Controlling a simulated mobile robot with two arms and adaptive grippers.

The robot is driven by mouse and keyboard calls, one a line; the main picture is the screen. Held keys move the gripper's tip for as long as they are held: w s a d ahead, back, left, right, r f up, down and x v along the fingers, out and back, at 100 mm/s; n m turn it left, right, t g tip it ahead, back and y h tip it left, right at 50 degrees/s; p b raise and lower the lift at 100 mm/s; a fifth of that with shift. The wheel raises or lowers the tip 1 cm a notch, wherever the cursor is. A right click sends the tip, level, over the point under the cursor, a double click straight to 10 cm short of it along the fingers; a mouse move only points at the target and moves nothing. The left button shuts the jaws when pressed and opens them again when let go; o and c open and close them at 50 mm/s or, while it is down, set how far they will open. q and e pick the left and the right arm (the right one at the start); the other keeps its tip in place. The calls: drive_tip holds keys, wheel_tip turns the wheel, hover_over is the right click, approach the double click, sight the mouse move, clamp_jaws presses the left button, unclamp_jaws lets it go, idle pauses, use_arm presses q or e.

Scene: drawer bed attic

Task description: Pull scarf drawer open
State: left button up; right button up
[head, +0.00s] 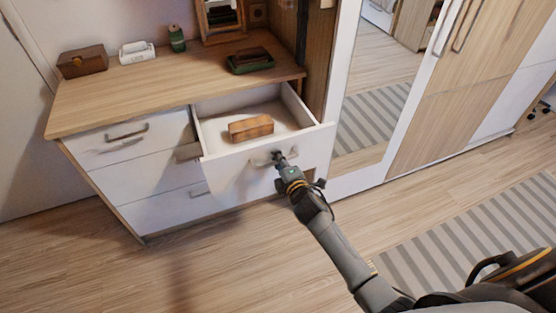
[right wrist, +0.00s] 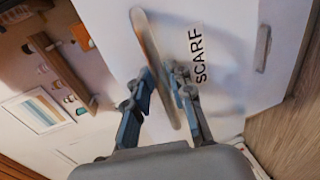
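The scarf drawer (head: 230,172) is the top right drawer of the dresser, and it stands pulled well out. Its white front (right wrist: 215,45) carries the word SCARF in the right wrist view. A brown box (head: 250,127) lies inside the drawer. My right gripper (head: 279,157) is at the drawer's handle (head: 262,161). In the right wrist view its fingers (right wrist: 166,82) are on either side of the handle bar (right wrist: 148,38) and close against it. My left gripper is not in view.
The dresser top (head: 140,88) holds a brown box (head: 82,61), a white item (head: 137,52), a green container (head: 177,39), a dark green box (head: 251,61) and a mirror (head: 222,16). A mirrored wardrobe (head: 400,100) stands on the right. The wood floor (head: 230,265) in front is clear.

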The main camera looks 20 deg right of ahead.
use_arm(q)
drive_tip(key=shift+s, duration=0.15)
use_arm(e)
drive_tip(key=shift+s+f, duration=0.1)
drive_tip(key=v, duration=1.2)
drive_tip(key=s+f+m+g, duration=0.3)
drive_tip(key=s+f, duration=0.2)
drive_tip(key=f, duration=0.5)
drive_tip(key=s+f+m+g, duration=0.2)
drive_tip(key=s+f, duration=0.3)
drive_tip(key=f, duration=0.5)
drive_tip(key=s+f+m+g, duration=0.3)
drive_tip(key=s+f, duration=0.2)
drive_tip(key=f, duration=0.6)
drive_tip(key=s+d+f+m+g, duration=0.1)
drive_tip(key=s+f+m+g, duration=0.2)
drive_tip(key=s+f, duration=0.4)
drive_tip(key=s+d+f+m+g, duration=0.1)
drive_tip(key=s+f+m+g, duration=0.2)
drive_tip(key=s, duration=1.7)
wheel_tip(320, 180, down, 4)
drive_tip(key=shift+s+r+m+g+h, duration=0.1)
drive_tip(key=shift+s+m+g+h, duration=0.25)
drive_tip(key=shift+m, duration=0.65)
